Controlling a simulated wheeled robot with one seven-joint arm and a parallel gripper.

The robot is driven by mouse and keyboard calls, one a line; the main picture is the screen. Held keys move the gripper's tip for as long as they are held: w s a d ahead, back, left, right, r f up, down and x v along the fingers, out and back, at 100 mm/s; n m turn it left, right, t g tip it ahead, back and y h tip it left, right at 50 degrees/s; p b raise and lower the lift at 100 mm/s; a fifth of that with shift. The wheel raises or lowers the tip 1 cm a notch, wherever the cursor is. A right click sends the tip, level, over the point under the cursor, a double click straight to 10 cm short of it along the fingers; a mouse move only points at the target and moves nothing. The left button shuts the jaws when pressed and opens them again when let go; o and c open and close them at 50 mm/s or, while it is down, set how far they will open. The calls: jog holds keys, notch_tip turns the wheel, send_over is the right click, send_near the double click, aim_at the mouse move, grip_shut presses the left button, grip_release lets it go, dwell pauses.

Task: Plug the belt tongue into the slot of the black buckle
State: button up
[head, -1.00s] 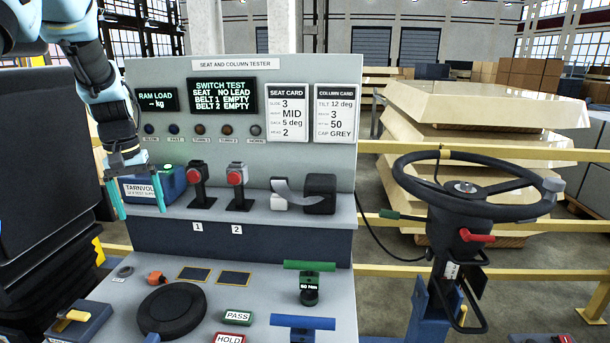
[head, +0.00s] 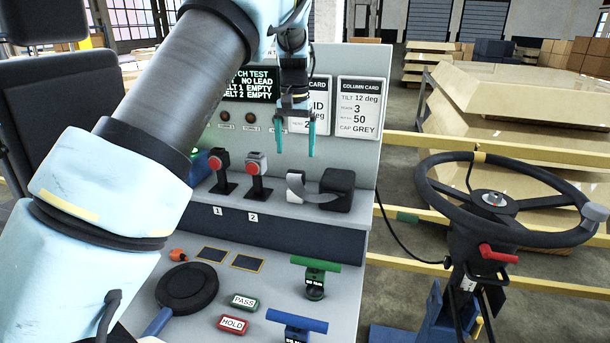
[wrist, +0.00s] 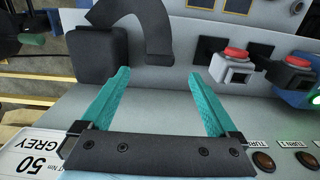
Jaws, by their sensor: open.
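My gripper (head: 295,150) is open and empty, fingers pointing down, above the belt tongue. In the wrist view the gripper (wrist: 160,75) shows two teal fingers spread wide. The strap (wrist: 148,22) also shows in the wrist view; the tongue is not clear there. The black buckle (head: 222,172), with a red button, stands upright at label 1. It also shows in the wrist view (wrist: 284,74).
A grey-topped buckle (head: 258,172) with a red button stands between the black buckle and the tongue. The tester's upright panel (head: 362,150) rises behind. A steering wheel (head: 492,199) is at right. Green (head: 315,268) and blue (head: 297,322) T-handled tools stand on the lower deck.

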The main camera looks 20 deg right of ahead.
aim_at(296, 170)
jog(key=shift+d, duration=0.1)
jog(key=shift+f, duration=0.1)
jog(key=shift+f+b, duration=1.1)
jog(key=shift+f, duration=3.3)
grip_shut()
jog(key=shift+r, duration=0.15)
jog(key=shift+r+p, duration=0.95)
jog(key=shift+r, duration=1.95)
